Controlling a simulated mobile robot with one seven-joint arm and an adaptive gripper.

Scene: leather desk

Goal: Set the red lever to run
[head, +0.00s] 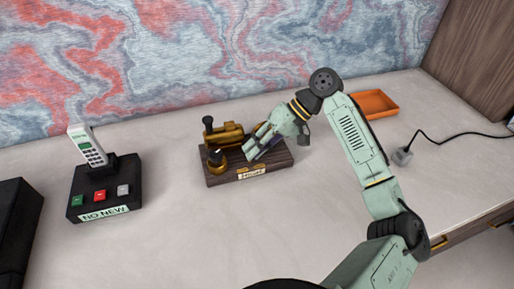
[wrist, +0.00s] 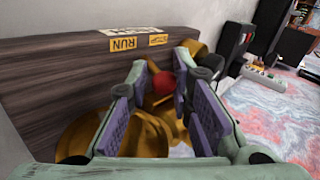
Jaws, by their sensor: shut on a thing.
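A small brass engine (head: 230,133) with a black chimney stands on a dark wooden base (head: 222,180), mid-desk in the head view. In the wrist view the base (wrist: 60,85) carries a yellow RUN plate (wrist: 123,44), with a second yellow plate (wrist: 158,40) beside it. The red lever's round knob (wrist: 163,83) sits between the purple finger pads. My gripper (wrist: 164,74) is shut on it. In the head view my gripper (head: 253,150) is over the right part of the engine and hides the lever. I cannot tell the lever's exact angle.
A black phone dock (head: 90,180) with coloured buttons and a white handset (head: 87,147) stands left. An orange tray (head: 375,104) lies behind my arm. A grey plug (head: 402,156) with a black cable lies right. The desk in front of the engine is clear.

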